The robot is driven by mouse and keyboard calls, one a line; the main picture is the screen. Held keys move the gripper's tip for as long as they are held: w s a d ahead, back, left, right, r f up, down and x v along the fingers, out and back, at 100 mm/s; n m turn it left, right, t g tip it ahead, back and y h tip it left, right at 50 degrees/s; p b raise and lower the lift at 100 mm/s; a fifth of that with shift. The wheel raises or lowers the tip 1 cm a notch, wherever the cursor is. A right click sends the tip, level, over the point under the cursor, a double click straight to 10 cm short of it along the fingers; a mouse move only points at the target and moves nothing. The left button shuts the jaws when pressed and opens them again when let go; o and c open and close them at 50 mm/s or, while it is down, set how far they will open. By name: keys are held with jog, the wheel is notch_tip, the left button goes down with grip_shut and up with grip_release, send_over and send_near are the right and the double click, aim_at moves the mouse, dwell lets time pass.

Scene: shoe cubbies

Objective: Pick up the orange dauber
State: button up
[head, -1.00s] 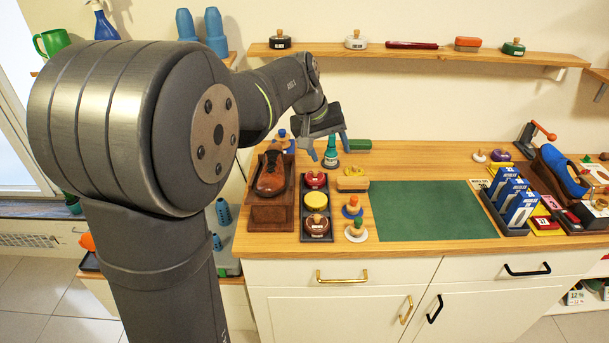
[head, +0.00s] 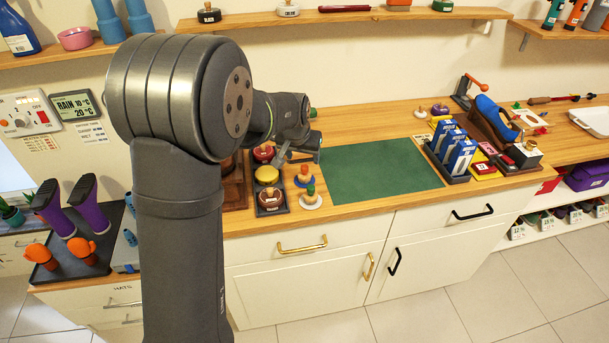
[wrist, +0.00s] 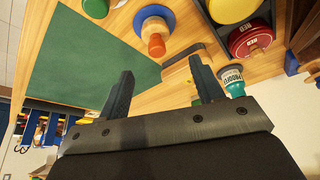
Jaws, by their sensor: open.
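The orange dauber (head: 304,171) stands on the wooden counter near the left edge of the green mat. It has an orange knob and a blue round base. It also shows in the wrist view (wrist: 156,45), beyond my fingertips and between them in the picture, untouched. My gripper (head: 298,156) is open and empty, just behind and above the dauber in the head view. Its two fingers also show in the wrist view (wrist: 161,66).
A dark tray of round tins (head: 271,209) lies left of the daubers. The green mat (head: 377,172) is clear. Blue boxes (head: 459,155) stand to its right.

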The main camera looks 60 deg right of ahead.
aim_at(304, 168)
jog(key=x, duration=0.2)
jog(key=shift+d+f, duration=0.1)
jog(key=shift+f, duration=0.2)
jog(key=shift+d+f, duration=0.15)
jog(key=shift+f, duration=1.2)
jog(key=shift+d+f, duration=0.2)
jog(key=shift+f, duration=1.15)
jog(key=shift+c, duration=0.4)
jog(key=c, duration=0.9)
